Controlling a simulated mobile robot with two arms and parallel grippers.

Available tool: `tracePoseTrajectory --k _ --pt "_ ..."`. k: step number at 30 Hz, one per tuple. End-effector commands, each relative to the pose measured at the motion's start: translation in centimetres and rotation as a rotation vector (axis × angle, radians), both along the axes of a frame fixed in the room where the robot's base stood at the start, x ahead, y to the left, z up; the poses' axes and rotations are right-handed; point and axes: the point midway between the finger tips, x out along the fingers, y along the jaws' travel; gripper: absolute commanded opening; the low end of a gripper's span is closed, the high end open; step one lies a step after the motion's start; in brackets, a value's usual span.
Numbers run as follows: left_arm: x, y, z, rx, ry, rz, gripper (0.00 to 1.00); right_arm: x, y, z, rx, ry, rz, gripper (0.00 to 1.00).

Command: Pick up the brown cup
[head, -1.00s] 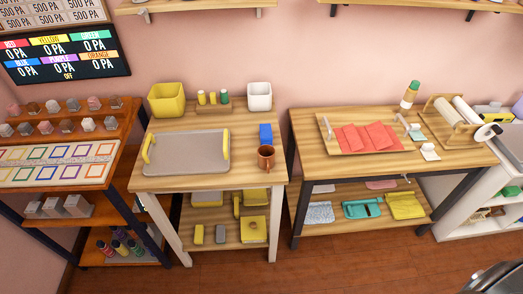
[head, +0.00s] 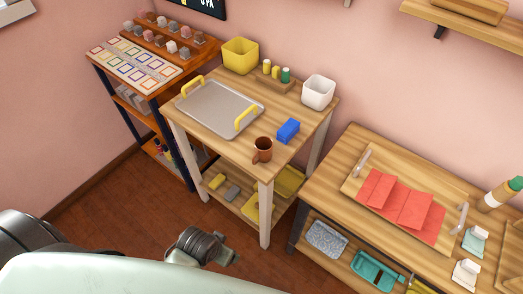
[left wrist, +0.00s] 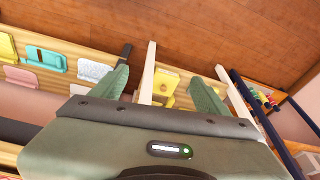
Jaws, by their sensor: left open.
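The brown cup (head: 263,148) stands upright near the front right corner of the small wooden table (head: 210,135) in the head view. A blue block (head: 288,130) sits just behind it to the right. My left gripper (left wrist: 161,84) shows in the left wrist view with its two green fingers apart and nothing between them. The cup does not show in that view, and both grippers are apart from it. In the head view, parts of my own arm show at the bottom left, well below the cup. My right gripper is not seen.
A metal tray with yellow handles (head: 215,112) lies left of the cup. A yellow bin (head: 240,56), small bottles and a white bin (head: 318,92) stand behind. A second table (head: 335,180) with a board of red cloths (head: 400,205) is to the right.

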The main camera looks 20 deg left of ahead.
Motion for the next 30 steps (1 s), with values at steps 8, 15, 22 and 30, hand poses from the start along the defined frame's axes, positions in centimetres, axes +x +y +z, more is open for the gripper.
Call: tracePoseTrajectory --k 8,15,22,30 --pt "1.7 0.3 7.8 0.015 -0.072 0.034 0.76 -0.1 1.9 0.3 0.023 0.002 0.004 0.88" --pt "7.5 1.1 13.0 0.061 -0.282 0.178 0.76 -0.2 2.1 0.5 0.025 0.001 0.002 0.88" --pt "14.6 0.8 14.7 0.068 -0.532 0.279 0.76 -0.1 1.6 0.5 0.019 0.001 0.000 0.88" --pt "22.9 -1.8 16.6 -0.007 -0.843 0.270 0.76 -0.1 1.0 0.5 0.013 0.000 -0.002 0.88"
